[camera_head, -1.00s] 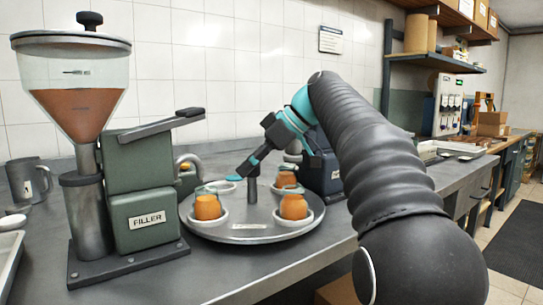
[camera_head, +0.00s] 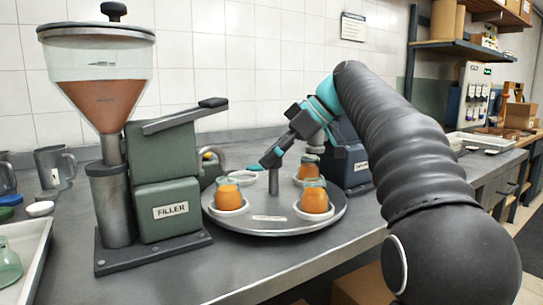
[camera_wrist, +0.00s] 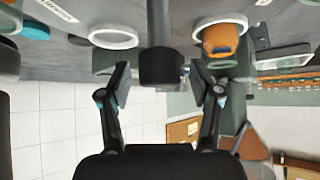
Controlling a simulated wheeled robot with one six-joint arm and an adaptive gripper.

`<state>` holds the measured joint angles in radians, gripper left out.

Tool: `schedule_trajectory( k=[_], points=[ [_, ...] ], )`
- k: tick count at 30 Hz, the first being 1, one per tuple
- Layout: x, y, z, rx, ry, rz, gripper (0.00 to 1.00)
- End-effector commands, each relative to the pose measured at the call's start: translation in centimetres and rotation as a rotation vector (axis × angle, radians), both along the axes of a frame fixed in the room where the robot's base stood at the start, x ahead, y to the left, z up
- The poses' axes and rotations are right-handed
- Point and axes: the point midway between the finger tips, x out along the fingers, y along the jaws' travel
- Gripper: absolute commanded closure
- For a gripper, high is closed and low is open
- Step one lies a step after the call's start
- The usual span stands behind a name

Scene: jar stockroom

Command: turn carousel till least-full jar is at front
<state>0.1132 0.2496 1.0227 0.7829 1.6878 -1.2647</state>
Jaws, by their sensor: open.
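The round grey carousel (camera_head: 275,229) stands on the bench with a dark central post (camera_head: 273,182). Jars with orange contents sit in white rings: one front left (camera_head: 229,198), one front right (camera_head: 314,200), one at back right (camera_head: 308,170), partly behind my gripper. The front jars look filled to similar heights; I cannot tell exact levels. The back-left ring (camera_head: 243,177) looks empty. My gripper (camera_head: 300,152) is above the carousel's back. In the wrist view, its open fingers (camera_wrist: 161,92) are spread apart with the post's dark end (camera_wrist: 161,66) between them in the picture.
A dark machine (camera_head: 352,165) stands behind right. A tray (camera_head: 28,255), lids (camera_head: 40,209) and a mug (camera_head: 54,167) are at the left. The front bench is clear.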

Motion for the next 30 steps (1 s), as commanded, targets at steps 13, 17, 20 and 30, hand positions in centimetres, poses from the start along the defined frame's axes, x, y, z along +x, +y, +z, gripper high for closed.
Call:
schedule_trajectory(
  k=[13,17,20,30],
  points=[
    [-0.9,-4.1,4.1,0.000,-0.001,-0.002,0.36],
    [-1.1,-4.7,4.8,0.000,-0.001,0.001,0.36],
    [-1.2,-4.9,5.1,0.000,-0.001,-0.001,0.36],
    [-1.3,-5.0,5.1,0.000,0.000,0.000,0.36]
  ],
)
